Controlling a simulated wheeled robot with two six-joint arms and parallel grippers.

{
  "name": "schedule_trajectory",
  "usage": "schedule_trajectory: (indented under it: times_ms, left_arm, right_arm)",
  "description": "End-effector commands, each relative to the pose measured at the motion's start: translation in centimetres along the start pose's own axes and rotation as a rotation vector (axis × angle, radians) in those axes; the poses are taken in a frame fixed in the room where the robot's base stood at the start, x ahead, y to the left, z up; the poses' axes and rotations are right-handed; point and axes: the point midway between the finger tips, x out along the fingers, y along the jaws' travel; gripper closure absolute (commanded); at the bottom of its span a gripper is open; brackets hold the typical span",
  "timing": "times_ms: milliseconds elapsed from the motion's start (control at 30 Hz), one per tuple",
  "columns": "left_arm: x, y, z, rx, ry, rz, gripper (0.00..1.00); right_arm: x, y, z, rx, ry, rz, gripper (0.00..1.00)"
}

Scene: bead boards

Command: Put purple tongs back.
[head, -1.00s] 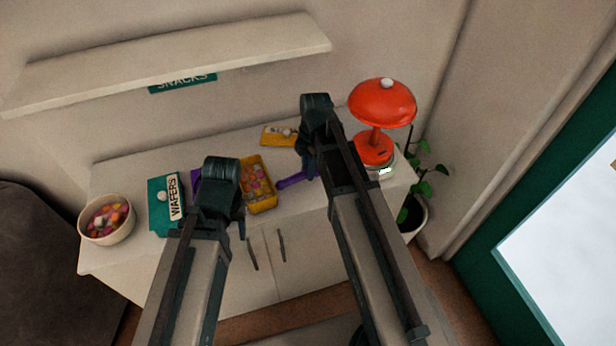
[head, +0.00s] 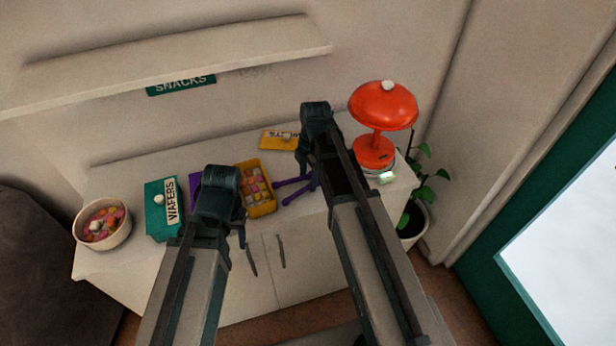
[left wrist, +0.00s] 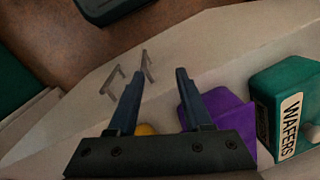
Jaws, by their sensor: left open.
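The purple tongs (head: 294,190) are at the right of the yellow tray, over or on the white cabinet top, with two arms spread in a narrow V. My right gripper (head: 308,182) is at their right end and hides part of them; I cannot tell whether it grips them. My left gripper (head: 240,222) is open and empty, in front of a purple box (head: 196,184). In the left wrist view, its open fingers (left wrist: 158,75) show with the purple box (left wrist: 222,118) beside the right finger.
The yellow tray (head: 264,213) holds several colored pieces. A teal WAFERS box (head: 157,222), a bowl (head: 90,242), a yellow card (head: 276,145) and a red lamp (head: 382,106) stand on the cabinet (head: 140,160). A shelf (head: 200,60) overhangs behind. A plant (head: 420,190) is at the right.

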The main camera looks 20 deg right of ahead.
Motion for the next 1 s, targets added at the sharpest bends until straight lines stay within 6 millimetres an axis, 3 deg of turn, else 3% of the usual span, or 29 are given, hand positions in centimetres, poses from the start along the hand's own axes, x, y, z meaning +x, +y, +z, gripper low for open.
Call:
schedule_trajectory:
  times_ms: [267,800,1000]
  left_arm:
    - [-2.1,-0.2,0.1,0.000,0.000,0.000,0.50]
    - [-10.1,-1.0,0.6,0.001,0.000,0.000,0.50]
    - [-11.9,-1.1,0.7,0.002,0.000,0.000,0.50]
  right_arm:
    - [-2.2,0.0,0.0,0.000,0.000,0.000,0.43]
    - [-10.2,0.0,-0.1,0.000,0.000,0.000,0.43]
    - [-12.0,0.0,0.0,0.000,0.000,0.000,0.43]
